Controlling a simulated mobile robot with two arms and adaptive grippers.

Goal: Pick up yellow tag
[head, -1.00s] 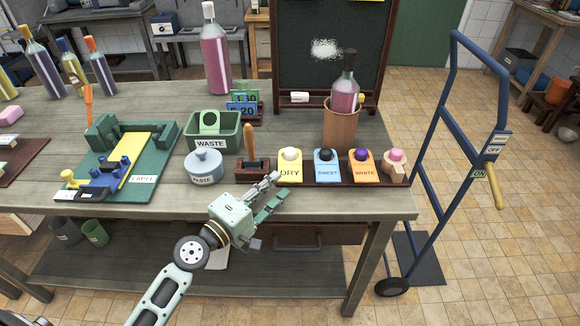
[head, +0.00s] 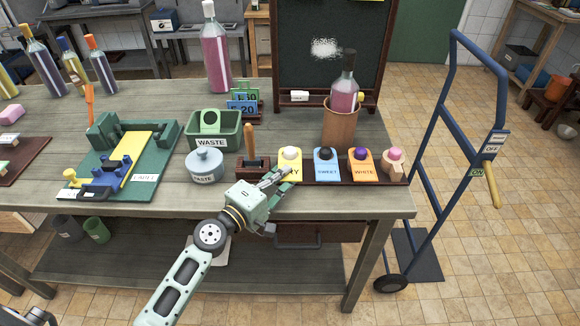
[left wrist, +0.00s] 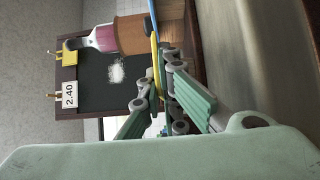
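The yellow tag (head: 291,157), lettered DRY, with a cream knob on top, stands in a dark rack at the table's front right. My left gripper (head: 286,179) reaches it from the front left, its fingers covering part of the lettering. In the left wrist view the yellow tag (left wrist: 156,62) shows edge-on as a thin strip between the two fingertips (left wrist: 158,80). The fingers look parted around it; contact is not clear. My right gripper is not in view.
The blue SWEET tag (head: 326,162) and the orange WHITE tag (head: 362,163) stand to the right of the yellow one. Close left are a wooden-handled stamp (head: 251,145) and the grey lidded WASTE pot (head: 204,165). A bottle in a cork-coloured holder (head: 340,126) stands behind.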

